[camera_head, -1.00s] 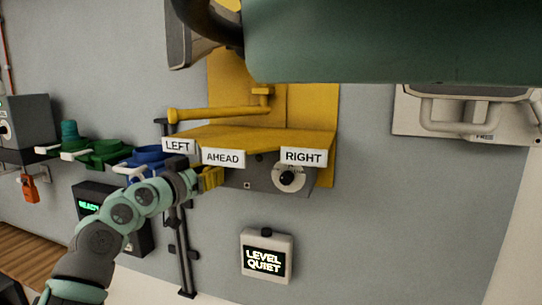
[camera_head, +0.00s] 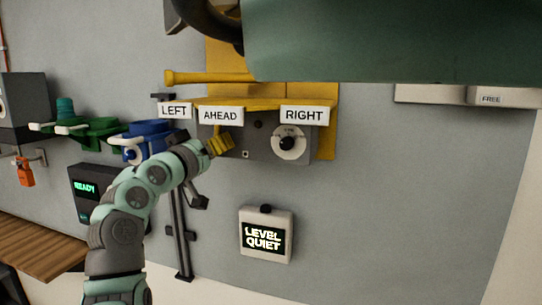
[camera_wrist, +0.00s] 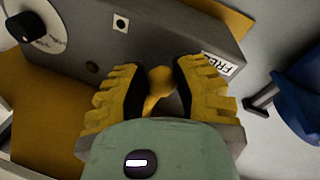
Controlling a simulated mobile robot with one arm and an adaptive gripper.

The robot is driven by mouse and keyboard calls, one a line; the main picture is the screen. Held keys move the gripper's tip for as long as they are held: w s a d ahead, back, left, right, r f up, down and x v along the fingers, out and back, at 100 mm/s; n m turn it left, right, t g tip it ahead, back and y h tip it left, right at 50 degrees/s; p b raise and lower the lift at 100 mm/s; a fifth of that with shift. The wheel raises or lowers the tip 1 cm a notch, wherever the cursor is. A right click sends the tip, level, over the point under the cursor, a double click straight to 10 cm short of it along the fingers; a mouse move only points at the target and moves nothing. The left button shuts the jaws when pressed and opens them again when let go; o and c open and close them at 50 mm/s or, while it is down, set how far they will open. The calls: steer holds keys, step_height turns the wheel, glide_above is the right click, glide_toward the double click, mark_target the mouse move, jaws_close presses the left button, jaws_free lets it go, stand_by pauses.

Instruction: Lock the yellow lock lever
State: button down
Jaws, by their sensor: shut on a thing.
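The yellow lock lever (camera_wrist: 161,84) shows in the wrist view as a rounded yellow knob between my fingers, in front of the grey box. My gripper (camera_wrist: 160,72) is shut on it, with its yellow ribbed fingers on either side. In the head view my gripper (camera_head: 221,142) is at the left part of the grey box (camera_head: 262,148), below the AHEAD sign (camera_head: 220,116). The lever cannot be made out apart from the fingers there. A FREE label (camera_wrist: 221,64) sits beside the right finger in the wrist view.
A round dial (camera_head: 290,144) is on the box's right side. LEFT (camera_head: 175,111) and RIGHT (camera_head: 304,115) signs hang along the yellow shelf. A LEVEL QUIET display (camera_head: 266,235) is below. Blue (camera_head: 145,137) and green (camera_head: 100,130) fixtures stand left, near my arm.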

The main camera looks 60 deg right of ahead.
mark_target(241, 137)
steer(key=n, duration=0.1)
steer(key=s+n, duration=0.1)
steer(key=n, duration=0.1)
steer(key=shift+d+r+t+h, duration=0.1)
steer(key=shift+t+h, duration=0.2)
steer(key=n+p, duration=0.1)
steer(key=n, duration=0.1)
steer(key=s+n+t+p, duration=0.1)
steer(key=n, duration=0.1)
steer(key=s+r+n, duration=0.1)
steer(key=n, duration=0.1)
steer(key=shift+s+d+n+t+p, duration=0.25)
steer(key=shift+d+n+t+p, duration=0.05)
steer(key=shift+d+p, duration=0.1)
steer(key=shift+f, duration=0.1)
steer(key=c, duration=1)
jaws_free()
steer(key=o, duration=0.3)
steer(key=shift+s, duration=0.15)
steer(key=v, duration=0.7)
